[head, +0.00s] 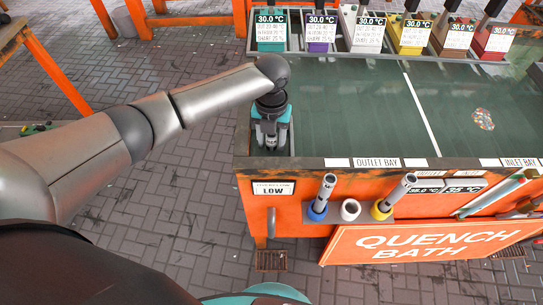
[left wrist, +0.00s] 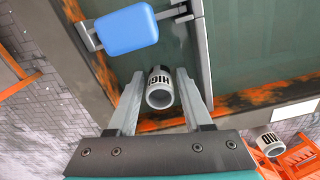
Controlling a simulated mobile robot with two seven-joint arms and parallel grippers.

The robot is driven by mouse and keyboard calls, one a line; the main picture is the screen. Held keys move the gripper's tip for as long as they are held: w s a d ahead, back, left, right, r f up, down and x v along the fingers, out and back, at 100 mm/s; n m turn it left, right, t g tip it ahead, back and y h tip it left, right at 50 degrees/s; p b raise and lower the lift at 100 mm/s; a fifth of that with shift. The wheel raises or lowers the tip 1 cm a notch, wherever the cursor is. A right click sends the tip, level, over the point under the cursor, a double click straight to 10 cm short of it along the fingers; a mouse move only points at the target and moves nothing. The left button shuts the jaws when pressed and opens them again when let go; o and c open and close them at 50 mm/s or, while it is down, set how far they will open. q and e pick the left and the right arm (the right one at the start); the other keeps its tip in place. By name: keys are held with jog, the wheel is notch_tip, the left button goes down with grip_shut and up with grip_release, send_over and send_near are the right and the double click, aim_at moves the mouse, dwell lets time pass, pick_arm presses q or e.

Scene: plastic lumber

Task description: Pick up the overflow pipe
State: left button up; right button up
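The overflow pipe, a short grey tube marked "HIG…" (left wrist: 160,88), stands in the near left corner of the bath in the left wrist view, its open end facing the camera. My left gripper (left wrist: 160,76) is open, with one finger on each side of the pipe and small gaps showing. In the head view my left gripper (head: 270,140) points down into that corner and hides the pipe. My right gripper is not in view.
A blue block (left wrist: 127,28) on a grey bracket sits close to the left finger. Green bath water (head: 350,115) lies right; labelled containers line the back.

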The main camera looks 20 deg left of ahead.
pick_arm(q)
grip_shut()
dwell(1.0)
